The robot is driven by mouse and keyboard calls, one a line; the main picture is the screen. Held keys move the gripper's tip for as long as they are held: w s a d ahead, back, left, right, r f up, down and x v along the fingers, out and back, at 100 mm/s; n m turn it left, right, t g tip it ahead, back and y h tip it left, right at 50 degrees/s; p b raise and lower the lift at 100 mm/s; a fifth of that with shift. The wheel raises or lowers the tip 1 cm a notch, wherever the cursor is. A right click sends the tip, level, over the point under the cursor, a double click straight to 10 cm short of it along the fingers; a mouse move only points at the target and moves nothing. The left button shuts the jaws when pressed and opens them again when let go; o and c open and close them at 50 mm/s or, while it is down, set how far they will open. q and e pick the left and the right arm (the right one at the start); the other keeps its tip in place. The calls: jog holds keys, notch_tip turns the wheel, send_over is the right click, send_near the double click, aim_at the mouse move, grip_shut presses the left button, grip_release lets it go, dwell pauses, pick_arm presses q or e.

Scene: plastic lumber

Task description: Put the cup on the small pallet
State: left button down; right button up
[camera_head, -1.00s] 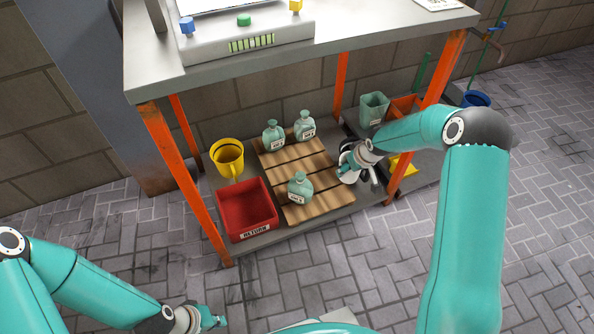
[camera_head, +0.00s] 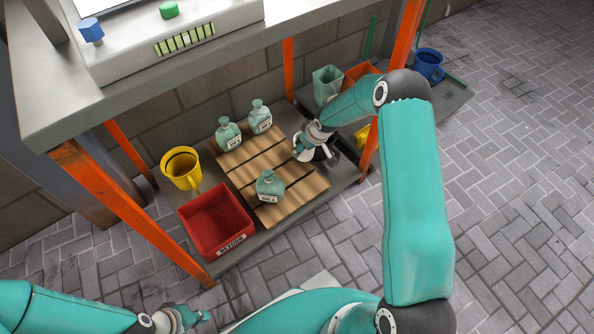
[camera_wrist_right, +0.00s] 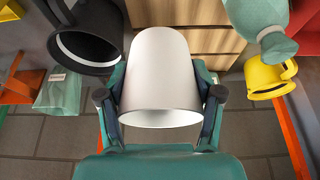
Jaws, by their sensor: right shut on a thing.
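The white cup (camera_wrist_right: 162,75) fills the middle of the right wrist view, between the two fingers of my right gripper (camera_wrist_right: 161,100), which is shut on it. In the head view my right gripper (camera_head: 308,142) is at the right edge of the small wooden pallet (camera_head: 282,165), on the table's lower shelf. The cup (camera_head: 299,148) is mostly hidden there by the gripper. The pallet's slats (camera_wrist_right: 188,35) show behind the cup in the wrist view. My left gripper (camera_head: 190,316) is low at the left, away from the shelf; its fingers are too small to read.
Several green bottles (camera_head: 268,187) stand on the pallet. A black mug (camera_wrist_right: 88,38) is close beside the white cup. A yellow mug (camera_head: 182,168) and a red bin (camera_head: 215,222) are left of the pallet. Orange legs (camera_head: 140,203) and the tabletop (camera_head: 50,95) frame the shelf.

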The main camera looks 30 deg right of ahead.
notch_tip(320, 180, down, 10)
jog(key=b, duration=0.3)
jog(key=shift+w+a, duration=0.1)
notch_tip(320, 180, down, 4)
jog(key=shift+f+b, duration=0.15)
jog(key=shift+b, duration=0.9)
jog(key=shift+f, duration=0.1)
jog(key=o, duration=1.5)
